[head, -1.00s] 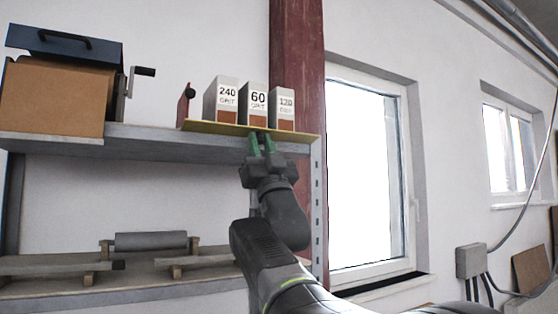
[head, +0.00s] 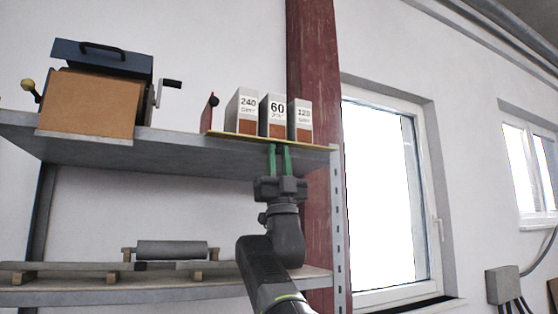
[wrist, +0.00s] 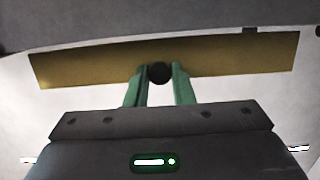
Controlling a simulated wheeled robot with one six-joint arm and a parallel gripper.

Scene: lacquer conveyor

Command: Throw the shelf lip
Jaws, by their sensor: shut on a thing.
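The shelf lip is a yellow-brass strip (head: 235,136) along the front edge of the upper shelf, below the grit boxes. In the wrist view the strip (wrist: 90,65) spans most of the picture, with a round dark knob (wrist: 159,73) at its middle. My gripper (head: 279,148) reaches up from below, and its green fingers (wrist: 160,80) are closed on either side of that knob.
Boxes marked 240 (head: 242,112), 60 (head: 273,116) and 120 (head: 300,120) stand just behind the lip. A brown-fronted box (head: 92,105) with a crank stands left. A lower shelf (head: 130,290) carries a grey roller (head: 172,250). A red column (head: 315,60) rises behind.

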